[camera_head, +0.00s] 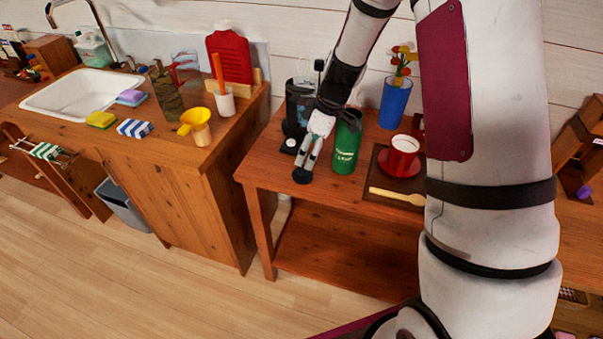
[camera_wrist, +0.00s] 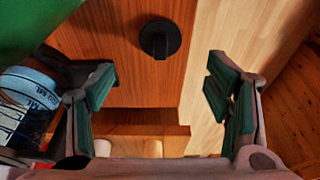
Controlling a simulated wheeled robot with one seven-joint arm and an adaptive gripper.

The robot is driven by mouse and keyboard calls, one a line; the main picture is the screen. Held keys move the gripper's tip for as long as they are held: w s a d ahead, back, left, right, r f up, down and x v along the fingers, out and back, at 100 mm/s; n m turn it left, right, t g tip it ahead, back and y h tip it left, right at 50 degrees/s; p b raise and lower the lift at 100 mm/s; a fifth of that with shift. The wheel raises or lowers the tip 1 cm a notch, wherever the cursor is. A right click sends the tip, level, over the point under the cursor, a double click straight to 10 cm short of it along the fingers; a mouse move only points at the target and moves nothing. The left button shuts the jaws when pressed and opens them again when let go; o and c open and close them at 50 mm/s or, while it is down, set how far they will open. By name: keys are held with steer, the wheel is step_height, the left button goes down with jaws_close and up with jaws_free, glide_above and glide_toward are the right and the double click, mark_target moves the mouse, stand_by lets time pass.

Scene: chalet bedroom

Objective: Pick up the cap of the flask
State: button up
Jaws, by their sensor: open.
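The cap (camera_wrist: 160,38) is small, round and black, and lies on the wooden table top close to its edge. In the head view the dark cap (camera_head: 301,176) shows just below my gripper (camera_head: 309,155), near the table's front edge. In the wrist view my gripper (camera_wrist: 160,88) is open and empty. The cap is beyond the gap between its fingers, apart from both. The green flask (camera_head: 346,143) stands upright on the table just right of my gripper. It also fills the top left corner of the wrist view (camera_wrist: 30,22).
A clear marked container (camera_wrist: 28,95) is close to my left finger. A dark appliance (camera_head: 297,105) stands behind my gripper. Right of the flask are a tray (camera_head: 380,157) with a red cup (camera_head: 402,155) and spoon, and a blue vase (camera_head: 395,102). The floor in front is clear.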

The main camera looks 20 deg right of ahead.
mark_target(303, 167)
steer(key=x, duration=0.9)
steer(key=c, duration=1.2)
steer(key=shift+o, duration=0.2)
steer(key=shift+r, duration=0.1)
